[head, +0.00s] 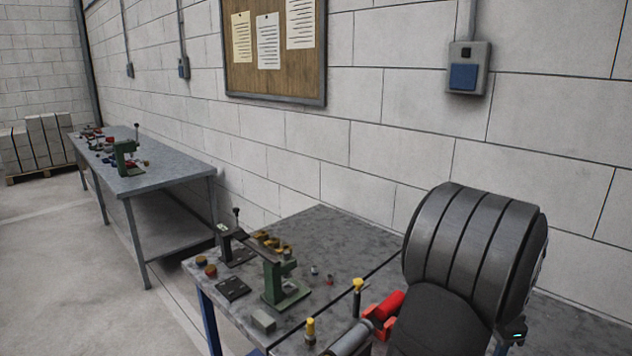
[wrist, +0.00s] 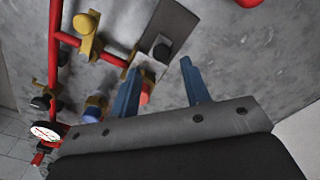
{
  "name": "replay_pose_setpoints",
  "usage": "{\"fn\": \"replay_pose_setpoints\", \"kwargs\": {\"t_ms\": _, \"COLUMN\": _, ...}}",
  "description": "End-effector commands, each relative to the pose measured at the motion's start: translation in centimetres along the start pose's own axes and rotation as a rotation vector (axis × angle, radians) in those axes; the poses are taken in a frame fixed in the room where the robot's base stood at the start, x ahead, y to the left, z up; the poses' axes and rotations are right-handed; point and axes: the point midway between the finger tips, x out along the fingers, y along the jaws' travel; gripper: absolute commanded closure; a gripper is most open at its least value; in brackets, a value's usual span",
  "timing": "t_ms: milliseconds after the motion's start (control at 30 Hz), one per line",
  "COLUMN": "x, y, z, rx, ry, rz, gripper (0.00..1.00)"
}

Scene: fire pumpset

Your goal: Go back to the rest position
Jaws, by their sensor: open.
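My gripper (wrist: 160,65) shows in the wrist view as two blue fingers standing apart from a grey mount. It is open, and I see nothing clamped between the fingers. Behind the fingers are red pipework (wrist: 54,45), a yellow fitting (wrist: 87,35) and a grey plate with a dark knob (wrist: 160,45). In the head view a big dark ribbed part of my arm (head: 470,250) fills the right, and I cannot make out the fingers there.
A grey workbench (head: 350,235) holds a green clamp-like device (head: 284,280), a red part (head: 388,308) and yellow-topped posts (head: 357,295). A second bench (head: 165,175) stands further left along the block wall. A white dial gauge (wrist: 45,131) is at the wrist view's lower left.

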Motion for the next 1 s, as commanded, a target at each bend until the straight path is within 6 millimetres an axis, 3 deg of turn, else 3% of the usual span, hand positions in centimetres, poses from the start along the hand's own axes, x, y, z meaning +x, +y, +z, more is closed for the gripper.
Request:
{"fn": "replay_pose_setpoints", "kwargs": {"t_ms": 667, "x": -13.8, "y": 0.0, "z": -0.1, "rx": 0.001, "ry": 0.004, "rz": -0.002, "gripper": 0.57}}
{"fn": "replay_pose_setpoints", "kwargs": {"t_ms": 1000, "x": -6.4, "y": 0.1, "z": 0.0, "rx": 0.0, "ry": -0.003, "rz": 0.004, "gripper": 0.57}}
